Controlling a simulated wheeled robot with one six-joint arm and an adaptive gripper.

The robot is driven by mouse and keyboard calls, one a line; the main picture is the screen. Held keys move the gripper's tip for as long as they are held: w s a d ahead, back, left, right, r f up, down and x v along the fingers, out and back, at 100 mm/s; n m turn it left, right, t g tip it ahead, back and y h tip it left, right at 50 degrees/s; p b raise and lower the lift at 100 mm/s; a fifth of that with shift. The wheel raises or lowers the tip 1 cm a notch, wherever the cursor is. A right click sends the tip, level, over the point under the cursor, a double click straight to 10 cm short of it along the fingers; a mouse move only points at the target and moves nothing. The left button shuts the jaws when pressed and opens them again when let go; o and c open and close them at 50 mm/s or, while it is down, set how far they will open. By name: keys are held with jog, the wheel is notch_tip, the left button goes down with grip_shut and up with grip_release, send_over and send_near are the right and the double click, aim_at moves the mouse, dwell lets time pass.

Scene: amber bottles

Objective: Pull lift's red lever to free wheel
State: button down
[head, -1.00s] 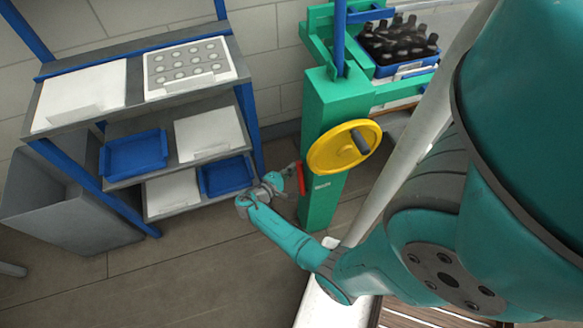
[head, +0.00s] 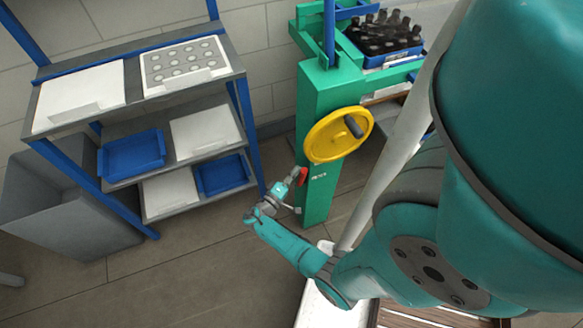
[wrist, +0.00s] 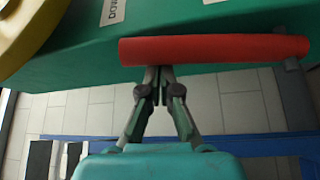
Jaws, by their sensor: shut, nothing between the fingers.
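The lift is a green column (head: 318,95) with a yellow handwheel (head: 338,134) on its face. The red lever (head: 303,176) is low on the column's left side. In the wrist view the red lever (wrist: 215,49) lies nearly level across the picture, in front of the green body. My gripper (wrist: 158,72) is shut and empty, its fingertips at the lever's lower edge, left of its middle. They look touching or very close, not around it. In the head view my gripper (head: 298,174) is small beside the lever.
A shelf rack (head: 240,125) with blue trays and white boxes stands left of the lift. A grey bin (head: 60,215) is at far left. A blue crate of dark bottles (head: 385,57) sits on the lift. The floor before the rack is clear.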

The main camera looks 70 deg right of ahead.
jog(key=shift+s+a+f+m, duration=0.25)
jog(key=shift+s+a, duration=0.35)
jog(key=shift+a, duration=0.1)
jog(key=shift+s+a+f+m, duration=0.2)
jog(key=shift+s+a+m, duration=0.05)
jog(key=shift+s+a, duration=0.35)
jog(key=shift+s+a+f, duration=0.1)
jog(key=shift+a, duration=0.1)
jog(key=shift+s+a+f, duration=0.1)
jog(key=shift+s+f, duration=0.1)
jog(key=shift+s, duration=0.05)
send_near(304, 177)
jog(key=w, duration=0.4)
jog(key=shift+w+r, duration=0.15)
jog(key=shift+r, duration=0.05)
dwell(0.3)
